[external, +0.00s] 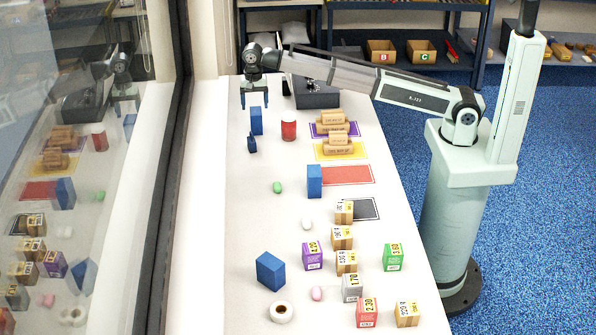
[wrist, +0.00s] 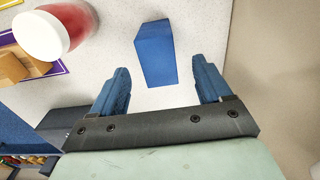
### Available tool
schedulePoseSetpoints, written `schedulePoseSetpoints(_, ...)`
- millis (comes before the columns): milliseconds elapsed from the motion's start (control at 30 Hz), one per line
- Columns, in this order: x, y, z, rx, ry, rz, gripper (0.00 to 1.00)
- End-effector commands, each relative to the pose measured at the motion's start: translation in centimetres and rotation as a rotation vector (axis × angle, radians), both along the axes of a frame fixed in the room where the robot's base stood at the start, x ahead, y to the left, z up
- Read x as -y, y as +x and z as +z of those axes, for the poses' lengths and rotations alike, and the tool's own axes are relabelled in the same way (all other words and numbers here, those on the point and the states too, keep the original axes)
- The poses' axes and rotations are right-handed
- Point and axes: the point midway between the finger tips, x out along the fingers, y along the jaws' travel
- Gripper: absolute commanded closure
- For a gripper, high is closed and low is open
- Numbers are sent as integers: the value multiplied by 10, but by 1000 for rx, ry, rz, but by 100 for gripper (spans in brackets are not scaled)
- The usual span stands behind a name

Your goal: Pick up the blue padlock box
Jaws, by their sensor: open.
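My gripper (external: 254,104) is open and empty, pointing down over the far end of the white table. A plain blue box (external: 256,121) stands just below it. In the wrist view this blue box (wrist: 155,52) shows between and beyond the two blue fingertips of my gripper (wrist: 160,66), with a gap on both sides. Other blue boxes stand at mid table (external: 314,181) and near the front left (external: 270,271).
A red jar with a white lid (external: 288,130), also in the wrist view (wrist: 55,33), stands right of the far blue box. A glass wall (external: 165,170) borders the left. Several small cartons fill the front.

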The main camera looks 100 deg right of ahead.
Motion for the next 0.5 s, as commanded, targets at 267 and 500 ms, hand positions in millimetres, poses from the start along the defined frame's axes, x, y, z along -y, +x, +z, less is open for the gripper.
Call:
schedulePoseSetpoints(267, 0, 0, -25, 0, 0, 0, 22)
schedulePoseSetpoints(500, 1, -1, -37, -1, 0, 0, 22)
